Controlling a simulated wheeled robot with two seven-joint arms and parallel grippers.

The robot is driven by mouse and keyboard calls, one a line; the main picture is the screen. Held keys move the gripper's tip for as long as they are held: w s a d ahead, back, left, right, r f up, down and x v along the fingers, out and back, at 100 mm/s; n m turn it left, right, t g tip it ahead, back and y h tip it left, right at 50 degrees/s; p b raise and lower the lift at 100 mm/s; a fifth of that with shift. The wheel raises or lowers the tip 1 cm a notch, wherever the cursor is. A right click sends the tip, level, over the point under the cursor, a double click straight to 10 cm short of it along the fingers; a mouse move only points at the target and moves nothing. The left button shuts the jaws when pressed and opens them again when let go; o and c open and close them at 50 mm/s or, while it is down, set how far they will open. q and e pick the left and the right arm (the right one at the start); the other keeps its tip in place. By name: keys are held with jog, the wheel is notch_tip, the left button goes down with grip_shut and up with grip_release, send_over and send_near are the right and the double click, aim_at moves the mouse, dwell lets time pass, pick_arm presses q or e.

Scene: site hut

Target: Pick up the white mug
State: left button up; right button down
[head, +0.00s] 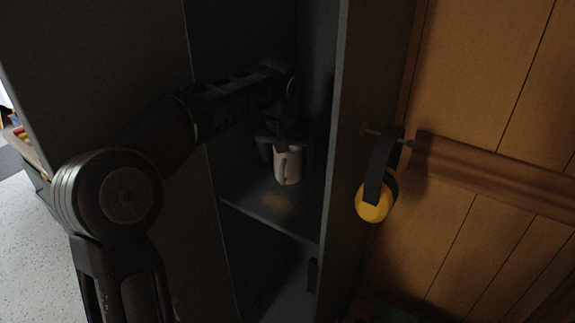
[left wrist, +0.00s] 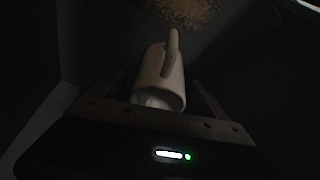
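The white mug (head: 288,168) is inside the dark metal locker, above its shelf, with its handle facing out of the locker. My left gripper (head: 286,152) reaches in from above, with one finger on each side of the mug. In the left wrist view the mug (left wrist: 160,80) sits between the dark fingers, its open rim towards the camera and its handle pointing up in the picture. The fingers look closed against its sides, though the view is dark. The mug's base appears clear of the shelf. My right gripper is not in view.
The locker shelf (head: 243,205) has a brownish patch below the mug. The locker's side panel (head: 347,110) stands close on the right. A yellow and black roll-like item (head: 373,208) hangs from a hook beside a wooden rail (head: 490,175).

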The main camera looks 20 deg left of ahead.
pick_arm(q)
jog(key=c, duration=1.8)
jog(key=shift+o, duration=0.2)
jog(key=shift+r, duration=0.15)
notch_tip(320, 180, up, 10)
